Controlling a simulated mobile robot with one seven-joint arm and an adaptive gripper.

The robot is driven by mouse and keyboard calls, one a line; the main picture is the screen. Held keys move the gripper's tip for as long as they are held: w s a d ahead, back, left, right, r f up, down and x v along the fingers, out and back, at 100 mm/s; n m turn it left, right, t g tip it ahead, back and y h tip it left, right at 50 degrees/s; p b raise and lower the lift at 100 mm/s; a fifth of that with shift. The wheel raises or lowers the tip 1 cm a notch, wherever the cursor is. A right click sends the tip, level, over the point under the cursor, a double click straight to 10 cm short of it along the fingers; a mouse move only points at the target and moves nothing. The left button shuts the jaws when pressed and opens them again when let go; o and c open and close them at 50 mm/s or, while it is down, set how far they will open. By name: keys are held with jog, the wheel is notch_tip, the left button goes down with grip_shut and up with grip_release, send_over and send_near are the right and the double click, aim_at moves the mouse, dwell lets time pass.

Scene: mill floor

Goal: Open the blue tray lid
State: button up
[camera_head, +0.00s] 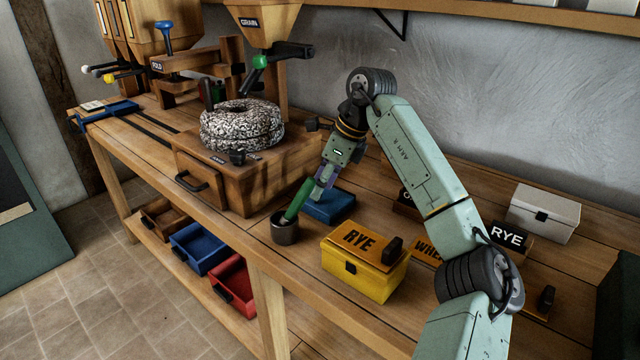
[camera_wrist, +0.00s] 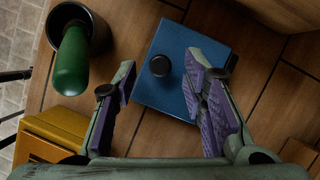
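The blue tray lid (camera_wrist: 175,42) is a flat blue square with a small round black knob (camera_wrist: 160,66) in the wrist view. In the head view the blue tray (camera_head: 340,207) sits on the bench, partly hidden by my gripper (camera_head: 318,190). My gripper, also in the wrist view (camera_wrist: 160,75), is open with purple-padded fingers. The knob shows between the fingertips and nothing is held. The right finger covers part of the lid's right side. The lid looks shut. I cannot tell how high the fingertips are above it.
A dark cup (camera_head: 285,232) with a green-handled tool (camera_head: 298,203) stands just left of the tray. A yellow RYE box (camera_head: 365,278) is in front of it. The millstone (camera_head: 242,125) on its wooden base is to the left; a white box (camera_head: 543,212) stands at right.

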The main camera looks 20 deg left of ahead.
jog(key=shift+a+f, duration=0.3)
jog(key=shift+f, duration=0.35)
jog(key=shift+c, duration=0.5)
grip_shut()
